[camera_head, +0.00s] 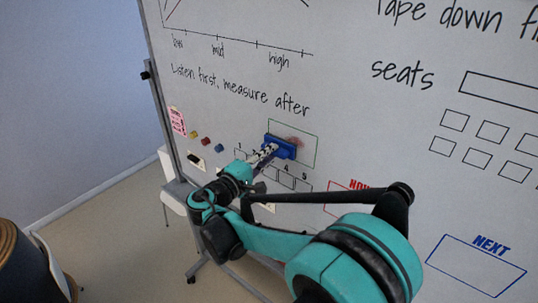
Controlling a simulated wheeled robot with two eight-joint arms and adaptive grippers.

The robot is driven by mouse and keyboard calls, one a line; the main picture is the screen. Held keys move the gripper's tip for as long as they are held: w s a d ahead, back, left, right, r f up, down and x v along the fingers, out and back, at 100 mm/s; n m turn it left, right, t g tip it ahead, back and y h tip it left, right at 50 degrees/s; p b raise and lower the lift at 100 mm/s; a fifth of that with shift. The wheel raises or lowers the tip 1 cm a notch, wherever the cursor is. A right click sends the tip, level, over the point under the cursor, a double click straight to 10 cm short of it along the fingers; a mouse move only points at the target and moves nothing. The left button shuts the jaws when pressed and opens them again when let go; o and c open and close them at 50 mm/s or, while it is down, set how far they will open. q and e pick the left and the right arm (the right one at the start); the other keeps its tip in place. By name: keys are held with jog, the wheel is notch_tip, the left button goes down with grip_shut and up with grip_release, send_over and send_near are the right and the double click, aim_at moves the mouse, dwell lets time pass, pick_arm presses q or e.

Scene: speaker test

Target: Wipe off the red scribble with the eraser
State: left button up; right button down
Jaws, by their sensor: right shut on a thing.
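A blue eraser (281,146) is pressed against or very close to the whiteboard (350,100), inside a green-outlined box. My right gripper (267,153) is shut on the eraser. My right arm comes up from the bottom and covers part of the board below the box. My left gripper is not in view.
Small magnets in yellow, red (206,141), blue and black sit on the board to the left, near a pink note (177,121). Numbered boxes lie below the eraser. A white chair (172,180) stands behind the board's left leg. A round dark object with a wooden rim (18,262) is at bottom left.

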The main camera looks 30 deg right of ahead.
jog(key=shift+x, duration=0.95)
jog(key=shift+s, duration=0.1)
